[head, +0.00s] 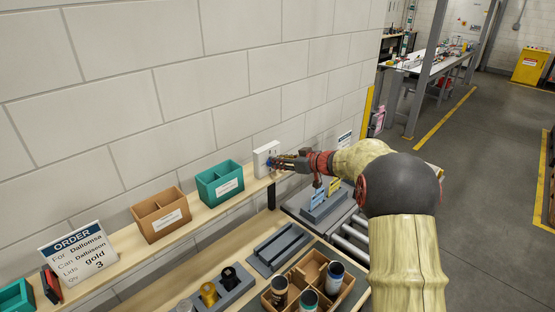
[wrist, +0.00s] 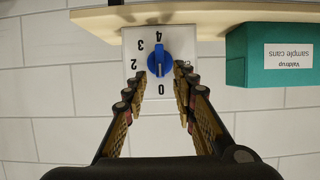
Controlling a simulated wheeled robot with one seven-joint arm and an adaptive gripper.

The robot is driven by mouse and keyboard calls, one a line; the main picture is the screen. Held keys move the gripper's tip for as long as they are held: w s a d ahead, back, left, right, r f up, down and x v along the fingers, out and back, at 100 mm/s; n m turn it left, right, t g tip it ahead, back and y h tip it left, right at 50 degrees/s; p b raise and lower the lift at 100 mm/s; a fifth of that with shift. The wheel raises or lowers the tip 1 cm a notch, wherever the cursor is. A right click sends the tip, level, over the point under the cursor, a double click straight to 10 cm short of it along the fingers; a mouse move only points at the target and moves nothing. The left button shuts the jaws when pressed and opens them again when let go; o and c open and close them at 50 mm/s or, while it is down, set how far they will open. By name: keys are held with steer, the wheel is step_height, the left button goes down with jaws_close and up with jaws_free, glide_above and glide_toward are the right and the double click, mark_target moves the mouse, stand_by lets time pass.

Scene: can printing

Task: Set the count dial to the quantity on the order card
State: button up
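The order card (head: 78,252) stands on the shelf at the left in the head view and reads Qty 3, lids gold. The knob's ridge is upright in that view, along the 0–4 line; I cannot tell surely which end is the pointer. The 1 is hidden by a finger. My gripper (wrist: 166,74) is open, with its fingers on either side of the knob; contact is unclear.
A teal box (head: 220,183) and a brown divided box (head: 161,214) stand on the shelf (head: 125,238) left of the dial. Below are a crate with several cans (head: 308,300), a grey tray (head: 277,250) and a holder with lids (head: 222,291).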

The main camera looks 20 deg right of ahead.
steer(key=shift+x, duration=0.9)
steer(key=shift+c, duration=1.2)
steer(key=c, duration=0.4)
jaws_close()
